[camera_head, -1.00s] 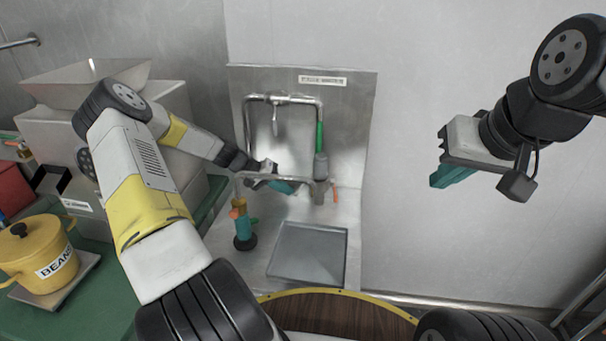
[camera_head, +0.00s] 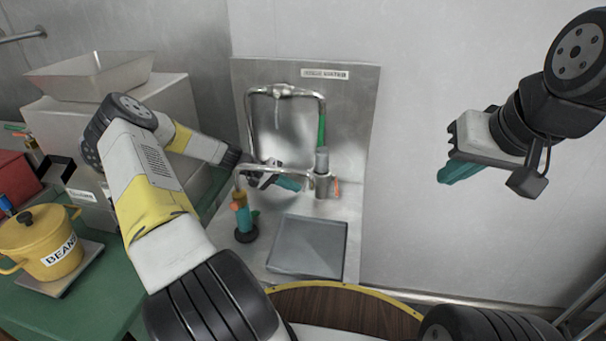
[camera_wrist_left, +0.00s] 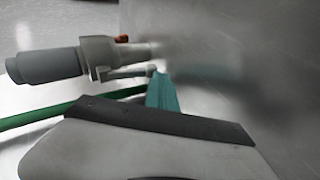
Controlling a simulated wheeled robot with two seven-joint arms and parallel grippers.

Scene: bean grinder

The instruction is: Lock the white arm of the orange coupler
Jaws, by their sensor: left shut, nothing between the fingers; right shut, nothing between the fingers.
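The coupler is at the lower end of the green hose (camera_head: 321,130). Its grey sleeve (camera_head: 322,161) and metal fitting (camera_head: 326,186) stand upright at the sink, with a small orange piece (camera_head: 337,188) at the right. In the left wrist view the grey sleeve (camera_wrist_left: 45,66) lies sideways, with a pale lever arm (camera_wrist_left: 127,72) and an orange-red bit (camera_wrist_left: 122,39). My left gripper (camera_head: 294,184) is shut and empty, left of the fitting. Its teal fingertips (camera_wrist_left: 162,93) are close to the lever's end; contact is unclear. My right gripper (camera_head: 460,172) is shut and empty in the air at the right.
A bent metal pipe (camera_head: 285,170) runs beside my left gripper. A teal-and-orange tool (camera_head: 245,222) stands left of the grey sink tray (camera_head: 309,247). A yellow bean pot (camera_head: 40,243) is at the far left. The air around my right gripper is clear.

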